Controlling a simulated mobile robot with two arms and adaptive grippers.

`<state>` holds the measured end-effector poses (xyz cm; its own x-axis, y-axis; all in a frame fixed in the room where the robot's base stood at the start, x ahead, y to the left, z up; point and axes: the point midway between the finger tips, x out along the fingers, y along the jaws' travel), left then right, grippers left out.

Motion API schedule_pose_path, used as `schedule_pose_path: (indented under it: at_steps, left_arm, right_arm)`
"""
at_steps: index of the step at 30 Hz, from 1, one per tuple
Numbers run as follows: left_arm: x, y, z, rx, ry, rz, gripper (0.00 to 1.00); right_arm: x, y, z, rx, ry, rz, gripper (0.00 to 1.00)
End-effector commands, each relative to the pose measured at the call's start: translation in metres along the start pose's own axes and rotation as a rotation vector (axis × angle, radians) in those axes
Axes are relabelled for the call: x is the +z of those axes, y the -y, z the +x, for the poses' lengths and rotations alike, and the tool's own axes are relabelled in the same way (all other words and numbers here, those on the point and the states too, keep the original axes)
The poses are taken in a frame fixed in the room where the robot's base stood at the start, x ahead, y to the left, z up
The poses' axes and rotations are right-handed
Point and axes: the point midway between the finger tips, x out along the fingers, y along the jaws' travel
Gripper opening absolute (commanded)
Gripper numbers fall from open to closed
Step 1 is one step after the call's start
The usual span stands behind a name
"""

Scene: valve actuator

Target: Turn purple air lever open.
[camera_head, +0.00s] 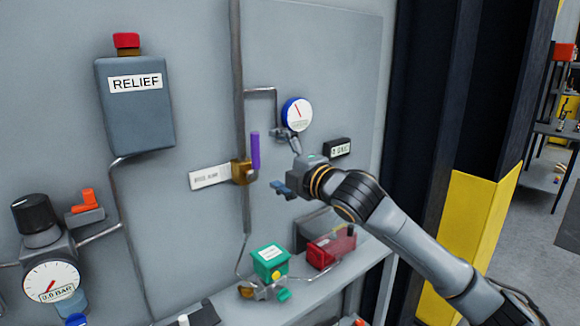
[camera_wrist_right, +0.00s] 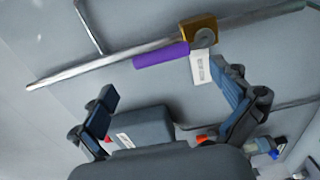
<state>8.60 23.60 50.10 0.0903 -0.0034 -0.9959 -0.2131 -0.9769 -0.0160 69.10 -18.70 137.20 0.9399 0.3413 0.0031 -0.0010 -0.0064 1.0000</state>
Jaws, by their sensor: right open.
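The purple lever (camera_head: 255,151) stands upright, along the vertical pipe, on a brass valve (camera_head: 241,172) on the grey panel. A white label plate (camera_head: 210,177) is to the valve's left. In the right wrist view the purple lever (camera_wrist_right: 161,55) lies along the pipe, ahead of the fingers, with the brass valve (camera_wrist_right: 199,32) at its end. My right gripper (camera_head: 284,165) is to the right of the lever, apart from it. In the right wrist view its two fingers (camera_wrist_right: 170,98) are spread wide with nothing between them. My left gripper is not in view.
A round gauge (camera_head: 297,114) is above my right gripper. A small black display (camera_head: 337,147) is beside it. A green box (camera_head: 270,260) and a red box (camera_head: 331,248) sit below. The RELIEF box (camera_head: 136,108) and a pressure gauge (camera_head: 51,281) are on the left.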

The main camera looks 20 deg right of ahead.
Motion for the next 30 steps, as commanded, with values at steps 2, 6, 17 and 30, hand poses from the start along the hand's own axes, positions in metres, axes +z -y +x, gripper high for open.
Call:
schedule_pose_path:
  at_steps: [2, 6, 17, 30]
  left_arm:
    - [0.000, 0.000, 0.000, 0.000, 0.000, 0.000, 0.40]
    - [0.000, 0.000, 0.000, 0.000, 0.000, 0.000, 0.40]
    - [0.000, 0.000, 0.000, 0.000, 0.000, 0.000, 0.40]
    - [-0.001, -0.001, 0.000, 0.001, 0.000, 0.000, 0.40]
  right_arm:
    - [0.001, 0.001, -0.017, -0.001, 0.001, -0.004, 1.00]
    - [0.000, 0.000, -0.040, 0.000, 0.001, -0.003, 1.00]
    - [-0.001, -0.001, -0.059, 0.002, -0.001, 0.000, 1.00]
    - [-0.007, 0.020, -0.058, -0.031, -0.002, 0.040, 1.00]
